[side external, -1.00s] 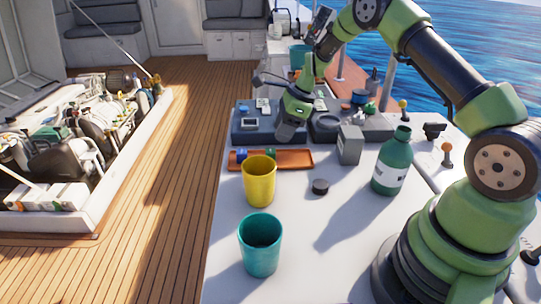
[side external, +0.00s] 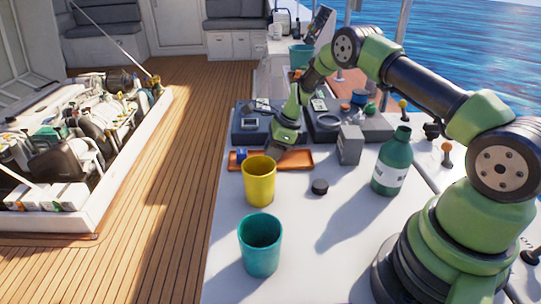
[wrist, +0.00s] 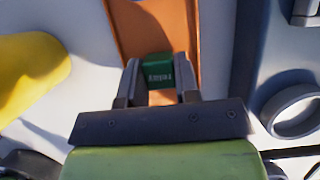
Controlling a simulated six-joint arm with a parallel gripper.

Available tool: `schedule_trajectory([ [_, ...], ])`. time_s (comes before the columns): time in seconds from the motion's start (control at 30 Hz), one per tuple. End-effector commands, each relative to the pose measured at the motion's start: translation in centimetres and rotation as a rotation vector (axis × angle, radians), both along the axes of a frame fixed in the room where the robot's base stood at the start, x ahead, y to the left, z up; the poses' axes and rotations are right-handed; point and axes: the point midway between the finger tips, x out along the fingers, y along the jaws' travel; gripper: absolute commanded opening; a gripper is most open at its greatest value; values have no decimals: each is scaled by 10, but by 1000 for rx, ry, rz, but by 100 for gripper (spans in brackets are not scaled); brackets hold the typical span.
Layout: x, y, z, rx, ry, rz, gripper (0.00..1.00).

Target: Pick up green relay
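The green relay (wrist: 158,72), a small block with white lettering, lies in the orange tray (wrist: 150,25). In the wrist view it sits between the two fingers of my gripper (wrist: 160,82), which flank it closely. The fingers look open, and I cannot tell whether either one touches it. In the side view my gripper (side external: 278,150) points down at the middle of the tray (side external: 297,160) and hides the green relay.
A yellow cup (side external: 259,182) stands just in front of the tray, with a teal cup (side external: 260,245) nearer. A grey box (side external: 350,144), a black round cap (side external: 320,187) and a green bottle (side external: 392,162) stand to the right. Grey organisers (side external: 248,128) are behind the tray.

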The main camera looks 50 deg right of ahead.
Motion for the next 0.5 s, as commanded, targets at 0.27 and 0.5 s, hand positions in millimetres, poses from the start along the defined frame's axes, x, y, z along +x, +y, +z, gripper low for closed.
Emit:
schedule_trajectory([
  [0.27, 0, 0, 0, 0, 0, 0, 6],
  [0.5, 1, 0, 27, -2, -5, 1, 6],
])
